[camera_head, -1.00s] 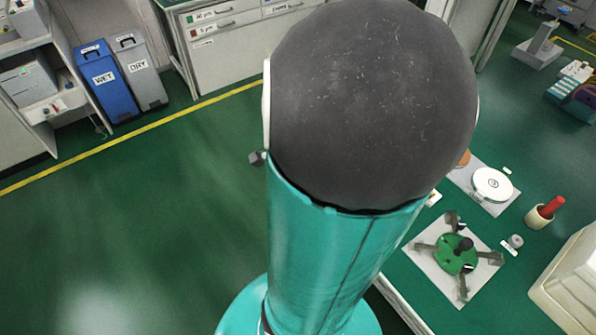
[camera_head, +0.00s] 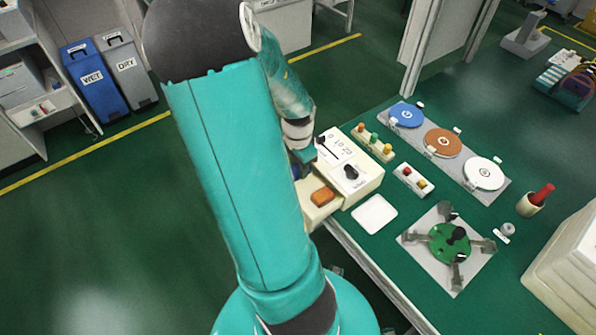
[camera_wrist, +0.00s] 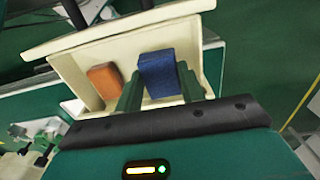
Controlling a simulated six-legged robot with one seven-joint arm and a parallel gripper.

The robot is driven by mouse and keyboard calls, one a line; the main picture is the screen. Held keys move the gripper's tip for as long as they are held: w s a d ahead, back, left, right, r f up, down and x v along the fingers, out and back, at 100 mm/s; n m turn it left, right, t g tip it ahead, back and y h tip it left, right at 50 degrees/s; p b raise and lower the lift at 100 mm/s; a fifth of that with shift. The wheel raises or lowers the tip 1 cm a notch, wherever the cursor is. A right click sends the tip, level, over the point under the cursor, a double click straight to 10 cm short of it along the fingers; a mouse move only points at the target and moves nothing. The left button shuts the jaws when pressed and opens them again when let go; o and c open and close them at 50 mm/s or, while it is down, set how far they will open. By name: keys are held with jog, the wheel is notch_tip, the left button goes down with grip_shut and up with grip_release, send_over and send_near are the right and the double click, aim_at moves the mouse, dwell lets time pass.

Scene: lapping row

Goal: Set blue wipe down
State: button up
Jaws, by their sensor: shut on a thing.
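The blue wipe (camera_wrist: 158,72) is a dark blue block between the two fingers of my gripper (camera_wrist: 157,92) in the wrist view. My gripper is shut on it. The wipe is at an open cream drawer (camera_wrist: 80,66), beside an orange block (camera_wrist: 104,80) that lies in the drawer. I cannot tell whether the wipe touches the drawer floor. In the head view, the orange block (camera_head: 321,197) shows in the drawer, and my arm hides most of the gripper and the wipe.
A cream machine with a black knob (camera_head: 351,172) stands at the bench's left edge. A white tray (camera_head: 374,214) lies empty in front of it. Coloured discs (camera_head: 442,142), button strips and a green fixture (camera_head: 450,243) occupy the bench to the right.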

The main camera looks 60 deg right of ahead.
aim_at(298, 168)
jog(key=shift+d+f, duration=0.1)
jog(key=shift+f, duration=1.55)
jog(key=shift+f, duration=0.1)
jog(key=o, duration=1)
jog(key=shift+o, duration=0.2)
notch_tip(298, 168, up, 12)
jog(key=shift+w+r, duration=0.1)
jog(key=shift+r, duration=0.1)
